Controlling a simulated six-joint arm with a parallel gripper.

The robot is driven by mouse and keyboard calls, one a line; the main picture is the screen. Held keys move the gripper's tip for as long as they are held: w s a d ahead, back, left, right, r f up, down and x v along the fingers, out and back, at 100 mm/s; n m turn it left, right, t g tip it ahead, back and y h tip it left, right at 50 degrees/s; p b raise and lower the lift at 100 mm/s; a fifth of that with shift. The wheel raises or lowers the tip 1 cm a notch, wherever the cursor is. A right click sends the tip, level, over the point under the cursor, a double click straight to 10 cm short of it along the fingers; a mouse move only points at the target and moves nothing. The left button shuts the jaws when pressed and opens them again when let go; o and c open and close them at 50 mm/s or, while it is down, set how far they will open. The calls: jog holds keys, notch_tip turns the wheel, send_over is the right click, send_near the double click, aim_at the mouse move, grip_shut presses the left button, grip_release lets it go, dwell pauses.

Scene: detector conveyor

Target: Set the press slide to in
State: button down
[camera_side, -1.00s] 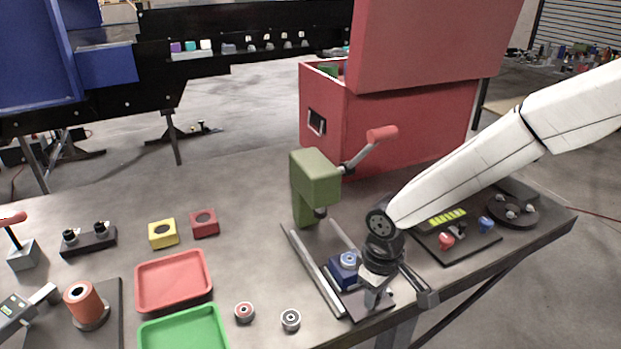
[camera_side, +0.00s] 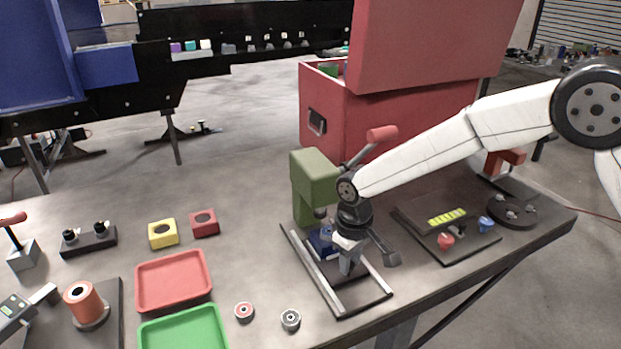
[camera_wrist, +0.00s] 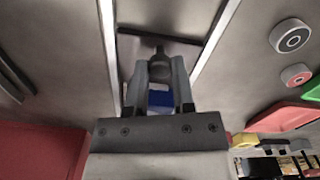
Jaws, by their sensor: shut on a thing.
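The press slide is a small carriage with a blue block (camera_side: 320,243) between two pale rails. It is at the rear of the rails, close under the green press (camera_side: 315,178). In the wrist view the blue block (camera_wrist: 160,98) shows between the fingers. My gripper (camera_side: 348,266) is low over the rails, at the front side of the block. In the wrist view my gripper (camera_wrist: 160,72) is shut on the slide's dark grey knob (camera_wrist: 160,66). My wrist hides part of the slide in the side view.
The press lever (camera_side: 382,134) rises close behind my wrist. A red box (camera_side: 330,125) stands behind the press. A dark panel with knobs (camera_side: 450,234) lies to the right. Two small rollers (camera_side: 290,319) and a red tray (camera_side: 173,281) lie to the left.

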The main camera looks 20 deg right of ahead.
aim_at(337, 260)
jog(key=shift+w+r, duration=0.1)
jog(key=shift+w, duration=2.25)
jog(key=shift+c, duration=2.3)
grip_release()
notch_tip(337, 260, up, 8)
jog(key=shift+s+f, duration=0.15)
jog(key=shift+f, duration=0.05)
